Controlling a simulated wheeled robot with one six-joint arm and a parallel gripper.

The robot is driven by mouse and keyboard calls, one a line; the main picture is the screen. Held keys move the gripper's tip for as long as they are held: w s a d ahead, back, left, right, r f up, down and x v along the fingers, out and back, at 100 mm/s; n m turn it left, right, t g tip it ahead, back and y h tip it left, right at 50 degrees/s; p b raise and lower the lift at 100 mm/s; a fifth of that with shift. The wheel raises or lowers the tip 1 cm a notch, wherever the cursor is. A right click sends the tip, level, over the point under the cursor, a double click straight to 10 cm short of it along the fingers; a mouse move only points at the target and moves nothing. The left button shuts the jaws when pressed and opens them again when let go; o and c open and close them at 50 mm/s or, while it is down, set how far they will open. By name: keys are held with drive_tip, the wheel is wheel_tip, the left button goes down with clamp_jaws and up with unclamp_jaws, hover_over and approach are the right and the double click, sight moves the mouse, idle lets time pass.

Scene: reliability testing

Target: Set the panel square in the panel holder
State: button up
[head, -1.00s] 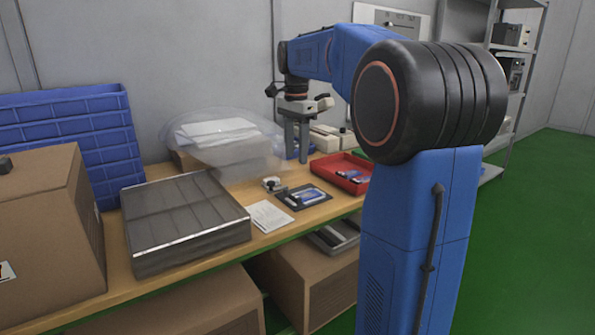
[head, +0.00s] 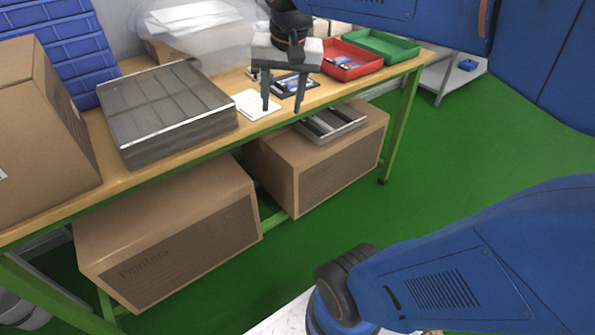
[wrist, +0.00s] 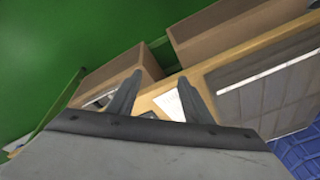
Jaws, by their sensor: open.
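A dark flat piece with a blue-and-white panel (head: 292,84) on it lies on the table, partly behind my gripper; I cannot tell for sure that this is the panel holder. My gripper (head: 283,106) is open and empty, its fingers pointing down near the table's front edge. In the wrist view its two fingers (wrist: 160,78) stand apart with nothing between their tips. More small blue-and-white pieces (head: 344,64) lie in a red tray (head: 366,68) to the right.
A green tray (head: 398,46) stands beyond the red one. White paper (head: 257,106) lies left of the dark piece, near a grey metal case (head: 170,137). Cardboard boxes (head: 170,235) fill the space under the table (head: 77,202). Green floor (head: 470,140) is clear at right.

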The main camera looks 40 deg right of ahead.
drive_tip(key=s+a+f+n+t, duration=0.2)
drive_tip(key=s+f+n, duration=0.4)
drive_tip(key=s+f, duration=0.5)
drive_tip(key=shift+s+a+f+n, duration=0.2)
drive_tip(key=shift+a+n, duration=0.2)
drive_tip(key=shift+a, duration=0.5)
drive_tip(key=shift+r, duration=0.1)
